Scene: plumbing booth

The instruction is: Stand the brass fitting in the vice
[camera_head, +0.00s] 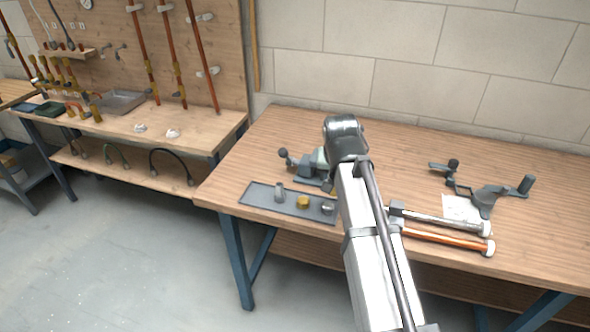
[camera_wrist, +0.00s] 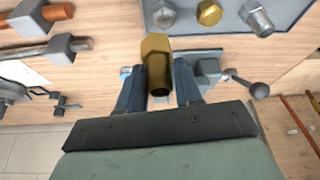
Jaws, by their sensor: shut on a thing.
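My gripper (camera_wrist: 159,66) has its two dark blue fingers shut on a brass fitting (camera_wrist: 156,48) with a hexagonal end and a round open end. The grey vice (camera_wrist: 208,74) with its ball-ended handle shows behind and beside the fingers in the wrist view. I cannot tell whether the fitting touches it. In the head view the vice (camera_head: 308,181) stands on the bench behind the tray, partly covered by my arm.
A grey tray (camera_head: 258,197) by the bench's front edge holds two grey fittings and another brass one (camera_head: 302,202). Right of my arm lie a grey pipe (camera_head: 440,219), a copper pipe (camera_head: 440,238) and a dark bending tool (camera_head: 487,196). The back right of the bench is clear.

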